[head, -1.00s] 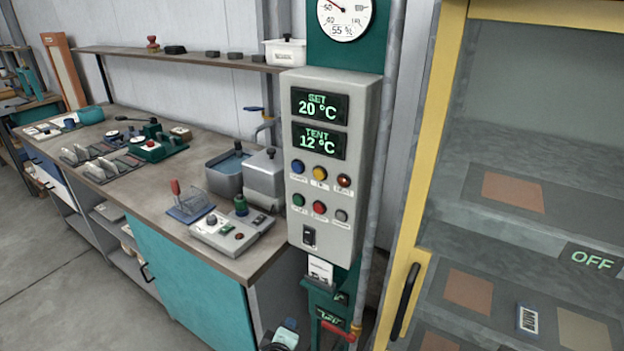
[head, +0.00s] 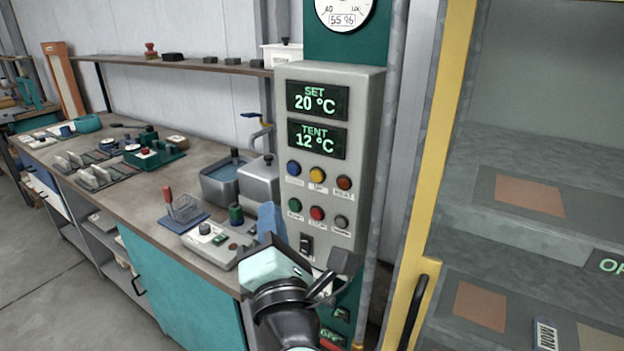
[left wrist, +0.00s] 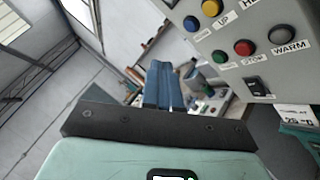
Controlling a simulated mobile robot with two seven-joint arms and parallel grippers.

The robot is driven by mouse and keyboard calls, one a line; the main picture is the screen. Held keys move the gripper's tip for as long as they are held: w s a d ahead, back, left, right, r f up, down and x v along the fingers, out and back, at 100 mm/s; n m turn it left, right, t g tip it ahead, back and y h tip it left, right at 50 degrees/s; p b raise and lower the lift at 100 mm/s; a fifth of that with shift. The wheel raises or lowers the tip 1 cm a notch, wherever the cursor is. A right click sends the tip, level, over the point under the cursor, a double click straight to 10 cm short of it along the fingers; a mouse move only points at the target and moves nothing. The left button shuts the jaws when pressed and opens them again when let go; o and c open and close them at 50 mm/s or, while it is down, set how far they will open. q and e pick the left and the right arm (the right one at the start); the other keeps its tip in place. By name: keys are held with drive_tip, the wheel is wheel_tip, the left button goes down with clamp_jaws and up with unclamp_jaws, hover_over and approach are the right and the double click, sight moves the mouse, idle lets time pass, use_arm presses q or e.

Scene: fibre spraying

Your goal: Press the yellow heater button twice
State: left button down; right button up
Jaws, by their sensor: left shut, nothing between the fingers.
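The yellow button (head: 317,175) sits in the middle of the upper button row on the grey control box (head: 358,130). In the left wrist view the yellow button (left wrist: 211,7) is at the top edge, with the label UP below it. My left gripper (head: 270,220) is shut and empty, its blue fingers pointing up, below and left of the button and apart from it. The fingers (left wrist: 164,85) also show in the left wrist view, left of the box. The displays read SET 20 °C and TENT 12 °C. My right gripper is in neither view.
A black rocker switch (head: 307,245) is below. The workbench (head: 120,190) stands left, a yellow-framed cabinet (head: 440,150) right.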

sight(317, 176)
use_arm(q)
drive_tip(key=shift+s+r, duration=0.15)
drive_tip(key=shift+r, duration=0.05)
drive_tip(key=w+d+p, duration=0.1)
drive_tip(key=w, duration=0.1)
drive_tip(key=w+d+p, duration=0.4)
drive_tip(key=w, duration=0.1)
drive_tip(key=shift+w, duration=0.1)
idle(0.4)
drive_tip(key=shift+w+d, duration=0.15)
idle(1.9)
drive_tip(key=shift+w+d, duration=0.15)
drive_tip(key=shift+w, duration=0.05)
